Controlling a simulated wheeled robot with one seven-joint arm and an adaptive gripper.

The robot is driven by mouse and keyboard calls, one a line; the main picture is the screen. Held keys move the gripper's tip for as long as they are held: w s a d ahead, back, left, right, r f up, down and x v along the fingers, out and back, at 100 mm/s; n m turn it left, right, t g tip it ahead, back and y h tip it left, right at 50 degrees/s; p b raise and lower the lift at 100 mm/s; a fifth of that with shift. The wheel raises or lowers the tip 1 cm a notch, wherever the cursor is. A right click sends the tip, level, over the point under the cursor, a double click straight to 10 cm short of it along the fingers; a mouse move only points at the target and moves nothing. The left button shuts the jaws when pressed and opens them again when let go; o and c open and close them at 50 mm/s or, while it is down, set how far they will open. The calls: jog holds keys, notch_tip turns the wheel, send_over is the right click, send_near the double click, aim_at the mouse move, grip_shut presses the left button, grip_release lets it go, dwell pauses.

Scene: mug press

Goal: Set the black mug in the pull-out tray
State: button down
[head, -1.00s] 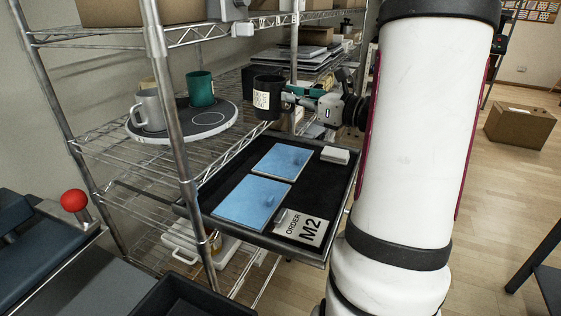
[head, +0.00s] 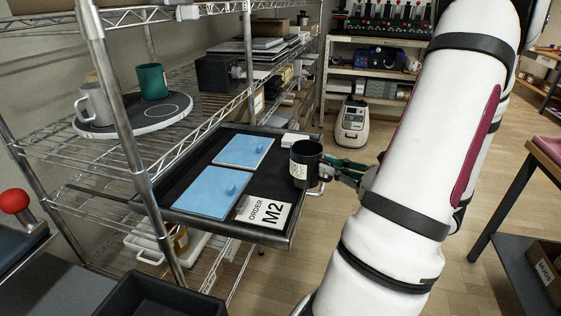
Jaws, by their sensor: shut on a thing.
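The black mug (head: 305,165) with a pale label is upright at the right edge of the pull-out tray in the head view. My gripper (head: 335,172) is shut on it from the right, at its handle side. I cannot tell whether the mug's base touches the tray or hangs just above it. The pull-out tray (head: 180,187) is extended from the wire rack. It holds two blue mats (head: 206,191), (head: 243,151), a white block (head: 294,139) at the far right corner and an order card reading M2 (head: 268,211) near the front.
A round board (head: 150,122) with a grey mug (head: 95,104) and a green mug (head: 152,82) stands on the rack shelf to the left. A rack post (head: 124,138) stands by the tray's left side. A red ball knob (head: 14,201) is at far left. Floor is open right of the tray.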

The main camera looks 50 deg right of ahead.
aim_at(309, 146)
jog(key=w+d, duration=0.2)
jog(key=w, duration=0.1)
jog(key=w+d, duration=0.2)
jog(key=w, duration=0.2)
jog(key=w+d+f, duration=0.1)
jog(key=w+d, duration=0.2)
jog(key=shift+w+f+b, duration=0.1)
jog(key=shift+w+b, duration=0.25)
jog(key=shift+w, duration=0.05)
jog(key=shift+w+d+f+b, duration=0.15)
jog(key=shift+f+b, duration=0.05)
jog(key=shift+f, duration=0.7)
jog(key=shift+w+d+f+b, duration=0.1)
jog(key=shift+w+f+b, duration=0.05)
jog(key=shift+f, duration=0.7)
jog(key=shift+f, duration=0.15)
jog(key=c, duration=1.7)
grip_release()
